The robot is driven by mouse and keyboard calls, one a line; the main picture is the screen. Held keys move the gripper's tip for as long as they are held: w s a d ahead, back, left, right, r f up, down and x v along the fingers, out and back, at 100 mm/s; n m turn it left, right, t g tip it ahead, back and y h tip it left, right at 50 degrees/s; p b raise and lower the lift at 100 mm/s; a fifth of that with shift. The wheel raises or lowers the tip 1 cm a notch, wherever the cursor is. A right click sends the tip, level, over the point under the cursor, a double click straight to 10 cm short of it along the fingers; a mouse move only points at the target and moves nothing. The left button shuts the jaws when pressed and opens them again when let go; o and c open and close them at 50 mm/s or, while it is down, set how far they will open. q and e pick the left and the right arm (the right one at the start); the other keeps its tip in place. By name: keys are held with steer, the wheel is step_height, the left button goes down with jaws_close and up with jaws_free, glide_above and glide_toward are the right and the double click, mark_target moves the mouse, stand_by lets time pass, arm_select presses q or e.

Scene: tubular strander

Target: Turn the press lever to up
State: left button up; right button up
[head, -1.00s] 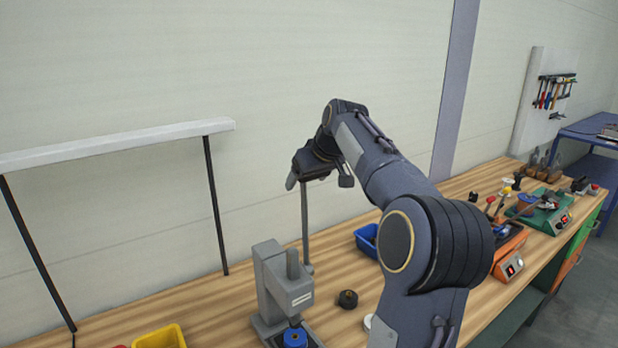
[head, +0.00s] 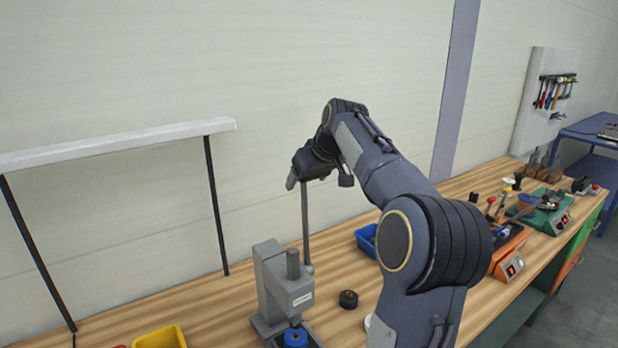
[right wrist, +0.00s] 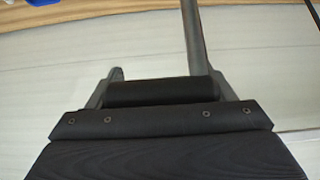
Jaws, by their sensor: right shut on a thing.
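The press (head: 270,290) is a grey bench press on the wooden bench, with a blue piece (head: 295,337) under its ram. Its lever (head: 305,225) is a thin grey rod that stands nearly upright from a pivot at the press's right side. My right gripper (head: 306,179) is at the top end of the lever, shut on it; the fingers partly hide that end. In the right wrist view the lever (right wrist: 194,40) runs up from a dark cylindrical grip (right wrist: 158,91) between the fingers. My left gripper is not in view.
A yellow bin (head: 160,338) is at the front left and a blue bin (head: 367,238) is behind my right arm. A dark knob (head: 348,299) lies right of the press. A frame with black posts (head: 216,205) stands at left. Orange and green devices (head: 545,213) are at right.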

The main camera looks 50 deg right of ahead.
steer(key=shift+f, duration=0.5)
stand_by(0.4)
steer(key=o, duration=1.1)
steer(key=shift+c, duration=0.2)
steer(key=o, duration=0.3)
steer(key=shift+w+r, duration=0.1)
steer(key=shift+w, duration=0.1)
steer(key=shift+o, duration=0.2)
steer(key=shift+s+r, duration=0.1)
steer(key=shift+r, duration=0.05)
steer(key=shift+r, duration=0.1)
steer(key=v, duration=0.7)
steer(key=shift+s+r+b, duration=0.2)
steer(key=shift+r+b, duration=0.05)
steer(key=shift+b, duration=0.1)
